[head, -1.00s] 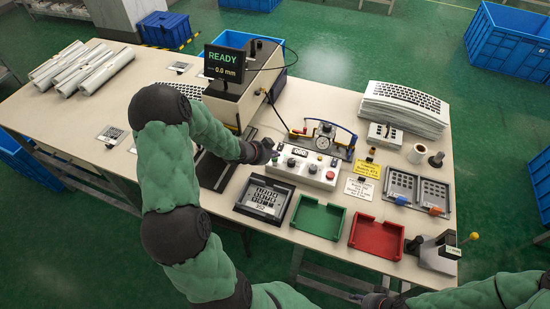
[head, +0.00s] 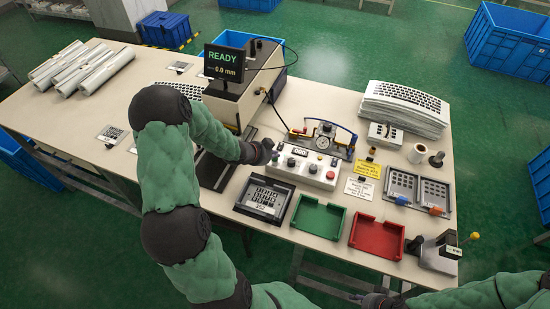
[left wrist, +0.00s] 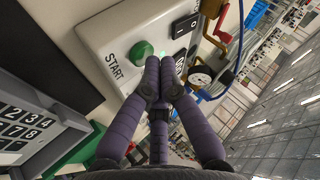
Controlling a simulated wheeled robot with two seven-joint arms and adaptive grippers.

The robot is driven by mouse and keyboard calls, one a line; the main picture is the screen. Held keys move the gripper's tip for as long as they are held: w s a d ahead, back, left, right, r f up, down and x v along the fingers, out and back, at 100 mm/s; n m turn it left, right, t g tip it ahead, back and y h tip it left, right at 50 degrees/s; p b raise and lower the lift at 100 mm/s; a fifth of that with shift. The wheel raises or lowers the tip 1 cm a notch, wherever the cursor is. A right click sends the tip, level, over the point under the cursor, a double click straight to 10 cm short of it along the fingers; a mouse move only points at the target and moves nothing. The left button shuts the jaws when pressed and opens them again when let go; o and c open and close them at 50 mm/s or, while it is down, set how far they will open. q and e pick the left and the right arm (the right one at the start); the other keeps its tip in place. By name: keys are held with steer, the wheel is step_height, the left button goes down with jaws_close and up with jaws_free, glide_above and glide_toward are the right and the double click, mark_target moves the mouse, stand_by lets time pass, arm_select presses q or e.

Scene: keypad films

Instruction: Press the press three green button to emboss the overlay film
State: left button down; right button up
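A green START button (left wrist: 141,52) sits on a pale control box (left wrist: 115,40) in the left wrist view. The box (head: 322,180) also shows in the head view, at the middle of the table. My left gripper (head: 268,150) is at the box's left end in the head view. In the left wrist view its fingertips (left wrist: 163,65) are together and empty, just right of the button and apart from it in the picture. The press (head: 228,100) has a screen (head: 223,63) reading READY and 0.0 mm. My right gripper (head: 372,299) shows only partly at the bottom edge.
A dark tray with a keypad film (head: 264,197), a green tray (head: 318,217) and a red tray (head: 377,236) line the front edge. A gauge fixture (head: 323,140) stands behind the box. A film stack (head: 405,105) and white rolls (head: 80,67) lie farther off.

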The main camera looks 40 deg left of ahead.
mark_target(274, 160)
arm_select(q)
steer(key=shift+f, duration=0.3)
steer(key=shift+r, duration=0.1)
steer(key=shift+r+p, duration=0.4)
step_height(274, 160, up, 6)
steer(key=p, duration=0.5)
steer(key=shift+p, duration=0.4)
